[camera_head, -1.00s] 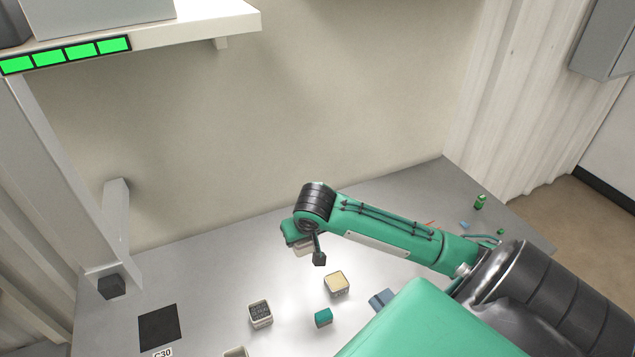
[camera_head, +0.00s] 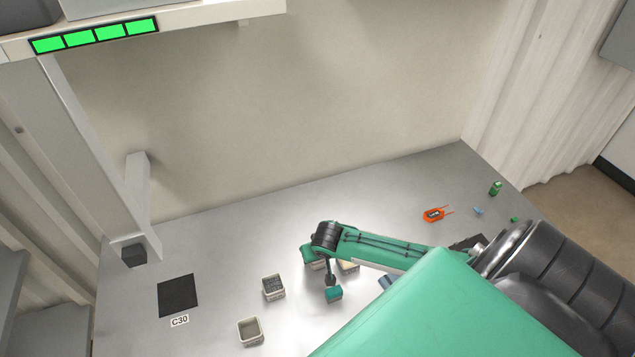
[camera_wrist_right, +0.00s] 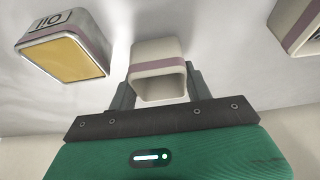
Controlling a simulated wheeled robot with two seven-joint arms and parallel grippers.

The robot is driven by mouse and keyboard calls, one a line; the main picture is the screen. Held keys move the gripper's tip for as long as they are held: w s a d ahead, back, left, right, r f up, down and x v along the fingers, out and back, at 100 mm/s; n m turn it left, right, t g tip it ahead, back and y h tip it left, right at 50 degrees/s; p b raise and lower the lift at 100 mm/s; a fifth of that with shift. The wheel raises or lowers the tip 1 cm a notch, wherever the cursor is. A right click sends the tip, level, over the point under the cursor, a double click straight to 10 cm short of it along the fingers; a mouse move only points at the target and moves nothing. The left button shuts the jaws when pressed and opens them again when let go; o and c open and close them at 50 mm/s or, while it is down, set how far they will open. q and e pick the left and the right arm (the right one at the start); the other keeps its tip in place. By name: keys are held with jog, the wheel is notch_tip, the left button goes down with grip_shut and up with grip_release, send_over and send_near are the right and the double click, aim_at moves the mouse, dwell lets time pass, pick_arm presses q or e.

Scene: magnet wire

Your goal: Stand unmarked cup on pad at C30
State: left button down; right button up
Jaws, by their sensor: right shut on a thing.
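My right gripper (camera_head: 312,257) is shut on a pale cup (camera_wrist_right: 160,68) with a pink band; no mark shows on its visible side. In the head view this cup (camera_head: 316,266) is mostly hidden under the gripper. I cannot tell its height above the table. The black square pad (camera_head: 178,295) lies bare at the left, with the C30 label (camera_head: 180,321) in front of it. The held cup is to the right of the pad and apart from it. My left gripper is not in view.
A dark-filled cup (camera_head: 273,287) and an empty-looking cup (camera_head: 249,331) stand between pad and gripper. A yellow-filled cup, marked in the wrist view (camera_wrist_right: 64,46), is close beside the held one. A teal block (camera_head: 334,294) lies nearby. An orange tool (camera_head: 434,214) lies farther right.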

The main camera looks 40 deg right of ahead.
jog(key=shift+f, duration=0.15)
jog(key=o, duration=0.9)
jog(key=shift+o, duration=0.2)
